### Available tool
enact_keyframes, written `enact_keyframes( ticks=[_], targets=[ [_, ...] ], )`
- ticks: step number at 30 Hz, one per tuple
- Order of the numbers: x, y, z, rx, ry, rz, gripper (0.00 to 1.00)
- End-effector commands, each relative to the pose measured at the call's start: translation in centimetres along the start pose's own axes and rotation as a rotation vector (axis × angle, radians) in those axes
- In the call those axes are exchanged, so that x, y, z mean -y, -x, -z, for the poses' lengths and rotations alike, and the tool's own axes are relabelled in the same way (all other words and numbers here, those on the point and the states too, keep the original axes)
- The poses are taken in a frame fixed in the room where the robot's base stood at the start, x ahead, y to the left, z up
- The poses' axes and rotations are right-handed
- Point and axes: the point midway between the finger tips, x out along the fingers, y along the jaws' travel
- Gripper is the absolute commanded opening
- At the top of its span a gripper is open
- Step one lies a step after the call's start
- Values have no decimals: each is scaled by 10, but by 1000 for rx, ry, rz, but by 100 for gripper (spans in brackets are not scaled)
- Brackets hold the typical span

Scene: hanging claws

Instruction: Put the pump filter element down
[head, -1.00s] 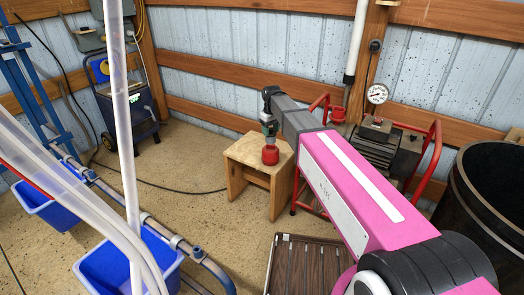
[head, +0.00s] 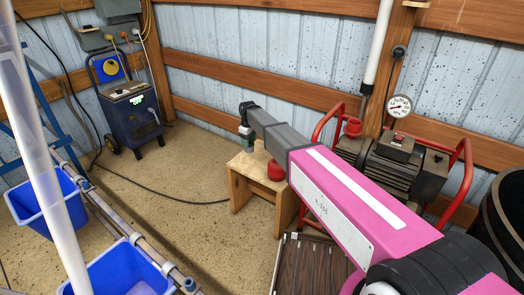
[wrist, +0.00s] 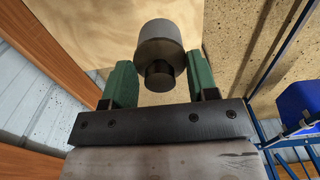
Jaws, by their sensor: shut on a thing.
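My gripper (wrist: 162,75) has green fingers, shut on a grey cylinder with a darker round knob, which I take to be the pump filter element (wrist: 160,38). In the head view my gripper (head: 246,137) is over the back left part of a small wooden stool (head: 243,180). The element cannot be made out clearly there. The pale stool top (wrist: 95,25) lies behind the element in the wrist view; I cannot tell whether they touch. A red cup-like part (head: 276,170) sits on the stool, right of my gripper, partly behind my arm.
The pump (head: 390,160) with its gauge (head: 399,106) and red frame stands right of the stool. A blue wheeled machine (head: 133,115) is at the back left. Blue bins (head: 130,270) and pipes fill the front left. Floor left of the stool is clear except for a black cable.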

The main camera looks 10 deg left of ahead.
Motion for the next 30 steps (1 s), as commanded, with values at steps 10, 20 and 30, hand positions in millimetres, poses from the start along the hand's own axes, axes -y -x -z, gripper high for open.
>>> enact_keyframes(
  ticks=[10,20,30],
  targets=[
    [-66,-39,-6,0,-2,0,11],
    [-77,-56,-8,0,-1,0,11],
    [-77,-86,-9,-1,-1,-1,11]
  ],
)
